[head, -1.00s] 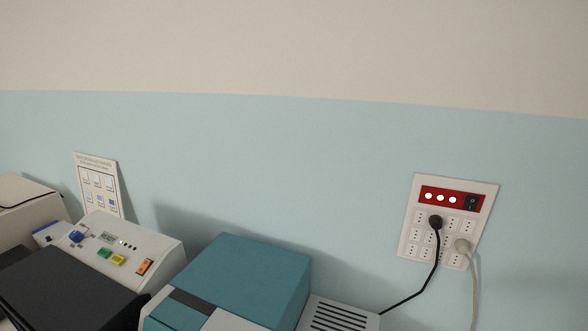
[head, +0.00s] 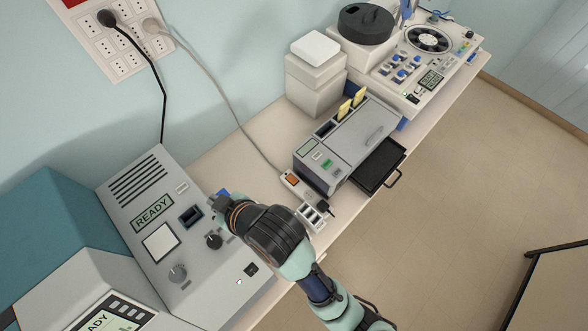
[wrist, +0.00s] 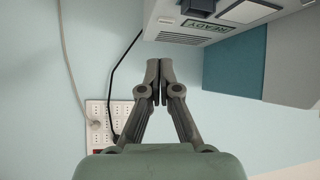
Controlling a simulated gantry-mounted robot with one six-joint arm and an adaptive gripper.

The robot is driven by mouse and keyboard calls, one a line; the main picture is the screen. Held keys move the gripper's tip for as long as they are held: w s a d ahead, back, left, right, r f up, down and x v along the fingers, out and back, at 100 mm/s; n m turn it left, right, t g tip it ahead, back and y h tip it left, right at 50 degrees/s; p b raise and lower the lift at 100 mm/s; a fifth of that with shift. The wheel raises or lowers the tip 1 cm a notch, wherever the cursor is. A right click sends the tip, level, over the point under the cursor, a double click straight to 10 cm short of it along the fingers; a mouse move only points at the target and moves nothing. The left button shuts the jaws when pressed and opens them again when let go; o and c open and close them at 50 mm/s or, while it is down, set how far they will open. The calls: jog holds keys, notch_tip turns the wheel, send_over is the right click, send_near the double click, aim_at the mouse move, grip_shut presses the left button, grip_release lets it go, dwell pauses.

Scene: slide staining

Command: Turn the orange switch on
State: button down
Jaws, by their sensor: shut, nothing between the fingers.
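An orange switch (head: 292,179) sits on a white power strip (head: 306,191) on the counter, in front of the grey machine with a drawer. A grey cable runs from the strip up to the wall outlets. My gripper (head: 217,203) is left of the switch, over the right edge of the grey READY device (head: 180,220), and is apart from the switch. In the wrist view my gripper (wrist: 160,70) is shut and empty, with its fingers together. The switch does not show in the wrist view. Whether it is on or off is too small to tell.
The grey machine (head: 345,145) has an open dark drawer (head: 379,167) to the right of the strip. White boxes (head: 315,75) stand behind it. The wall outlet panel (head: 88,33) holds a black plug and a grey plug. The counter between the READY device and the strip is partly clear.

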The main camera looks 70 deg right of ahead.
jog(key=s+d+f+m+g+b, duration=0.1)
jog(key=s+d+f+b, duration=0.1)
jog(key=s+d+f, duration=0.5)
jog(key=s+d+f+m+g+b, duration=0.2)
jog(key=s+d+f, duration=0.6)
jog(key=d+f, duration=0.4)
jog(key=d, duration=0.4)
jog(key=shift+f+h, duration=0.3)
jog(key=shift+f, duration=0.05)
jog(key=shift+f, duration=0.1)
jog(key=b, duration=0.1)
send_over(293, 179)
jog(key=s+a, duration=0.1)
jog(key=s, duration=0.1)
notch_tip(293, 179, down, 7)
jog(key=shift+f, duration=0.1)
notch_tip(293, 179, down, 4)
jog(key=shift+f, duration=0.2)
jog(key=shift+s, duration=0.1)
